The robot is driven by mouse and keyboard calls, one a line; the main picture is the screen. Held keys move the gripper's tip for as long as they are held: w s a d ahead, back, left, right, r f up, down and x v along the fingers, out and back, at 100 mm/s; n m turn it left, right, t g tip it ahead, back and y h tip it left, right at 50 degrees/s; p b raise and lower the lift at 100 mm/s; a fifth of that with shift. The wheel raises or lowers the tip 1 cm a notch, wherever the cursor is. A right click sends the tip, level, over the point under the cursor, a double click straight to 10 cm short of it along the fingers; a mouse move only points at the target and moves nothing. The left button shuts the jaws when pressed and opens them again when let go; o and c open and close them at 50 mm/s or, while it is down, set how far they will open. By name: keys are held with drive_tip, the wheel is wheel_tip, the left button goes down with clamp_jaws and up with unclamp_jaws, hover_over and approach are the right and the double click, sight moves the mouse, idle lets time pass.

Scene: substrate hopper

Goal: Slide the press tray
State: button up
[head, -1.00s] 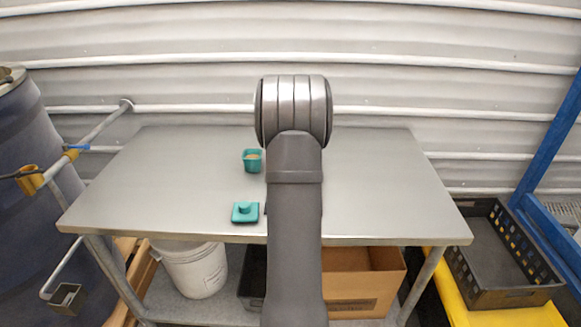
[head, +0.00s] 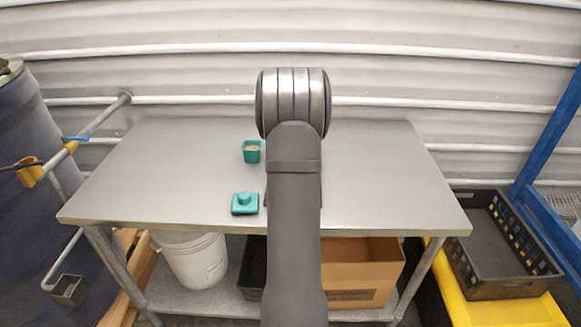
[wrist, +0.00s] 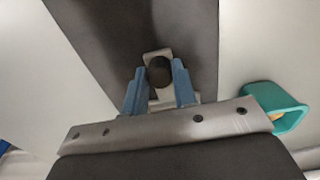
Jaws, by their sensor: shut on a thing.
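My gripper (wrist: 158,88) shows in the wrist view with two blue fingers, one on each side of a dark round knob (wrist: 160,71). It is shut on this knob. The knob stands on a small light metal piece (wrist: 154,54). A flat dark grey surface (wrist: 115,35) lies beneath; I cannot tell for sure whether it is the press tray. In the head view my arm hides the gripper, the knob and whatever they are over.
A teal cup with tan contents (head: 251,152) stands on the steel table (head: 370,180), left of my arm; it also shows in the wrist view (wrist: 275,108). A teal block with a knob (head: 245,204) sits near the front edge. The table's right half looks clear.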

drive_tip(key=shift+s+a, duration=0.1)
drive_tip(key=shift+s, duration=4.8)
drive_tip(key=o, duration=0.7)
drive_tip(key=shift+c, duration=0.2)
wheel_tip(320, 180, up, 7)
